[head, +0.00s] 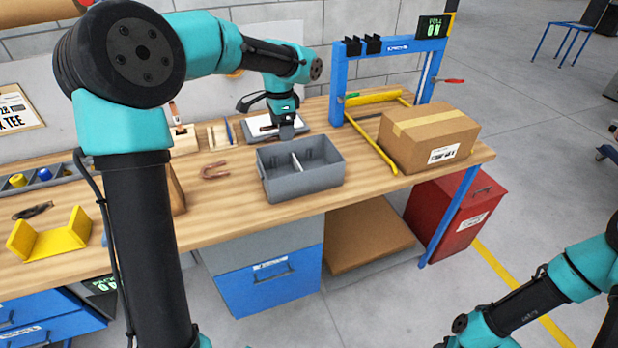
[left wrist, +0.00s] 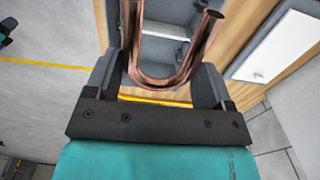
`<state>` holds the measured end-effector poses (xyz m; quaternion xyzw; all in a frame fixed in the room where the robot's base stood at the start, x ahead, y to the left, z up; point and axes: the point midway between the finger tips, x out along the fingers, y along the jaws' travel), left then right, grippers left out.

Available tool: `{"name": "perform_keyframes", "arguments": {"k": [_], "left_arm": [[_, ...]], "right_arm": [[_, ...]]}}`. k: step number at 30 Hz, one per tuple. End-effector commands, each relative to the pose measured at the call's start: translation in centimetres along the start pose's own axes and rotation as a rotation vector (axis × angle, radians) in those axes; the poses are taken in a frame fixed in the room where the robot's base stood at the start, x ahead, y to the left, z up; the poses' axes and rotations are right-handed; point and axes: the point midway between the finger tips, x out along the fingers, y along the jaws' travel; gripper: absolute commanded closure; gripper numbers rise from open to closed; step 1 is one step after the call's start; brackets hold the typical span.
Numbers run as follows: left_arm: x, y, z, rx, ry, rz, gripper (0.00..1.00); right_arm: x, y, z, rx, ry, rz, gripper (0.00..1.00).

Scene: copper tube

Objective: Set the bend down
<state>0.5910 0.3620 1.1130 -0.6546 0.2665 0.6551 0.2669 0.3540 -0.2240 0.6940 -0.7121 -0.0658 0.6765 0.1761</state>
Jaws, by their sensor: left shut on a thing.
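The copper bend (left wrist: 165,82), a U-shaped tube, sits between the two black fingers of my left gripper (left wrist: 165,88) in the left wrist view, its curve toward the palm. That gripper is shut on it. In the head view my left gripper (head: 287,130) points down at the back edge of the grey two-part bin (head: 300,184); the held bend is hidden there. The bin also shows beyond the bend in the left wrist view. A reddish-brown U-shaped piece (head: 215,171) lies on the bench left of the bin. My right gripper is out of view.
A cardboard box (head: 430,138) and a blue frame with yellow bars (head: 375,97) stand on the bench (head: 375,188) at right. A white pad (head: 262,127) lies behind the bin. A yellow bracket (head: 50,240) is at left. Bare wood lies around the bin.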

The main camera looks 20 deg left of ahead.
Motion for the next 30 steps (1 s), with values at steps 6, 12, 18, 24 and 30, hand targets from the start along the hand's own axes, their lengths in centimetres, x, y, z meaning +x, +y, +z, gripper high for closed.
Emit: {"name": "perform_keyframes", "arguments": {"k": [6, 12, 18, 24, 30], "left_arm": [[-0.1, -0.1, 0.0, 0.012, 0.001, 0.000, 0.49], [0.1, -0.1, 0.0, 0.012, 0.000, 0.001, 0.49], [2.6, -0.1, 0.1, 0.012, -0.002, 0.002, 0.49], [6.8, -0.1, 0.1, 0.010, -0.002, 0.003, 0.49], [10.9, -0.1, 0.1, 0.010, -0.001, 0.001, 0.49]], "right_arm": [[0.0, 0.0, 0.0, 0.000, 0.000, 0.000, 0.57], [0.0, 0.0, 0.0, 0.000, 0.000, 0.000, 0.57], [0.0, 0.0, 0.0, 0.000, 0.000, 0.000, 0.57], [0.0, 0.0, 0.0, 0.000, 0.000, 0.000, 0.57], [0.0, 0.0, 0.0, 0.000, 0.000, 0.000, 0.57]]}}
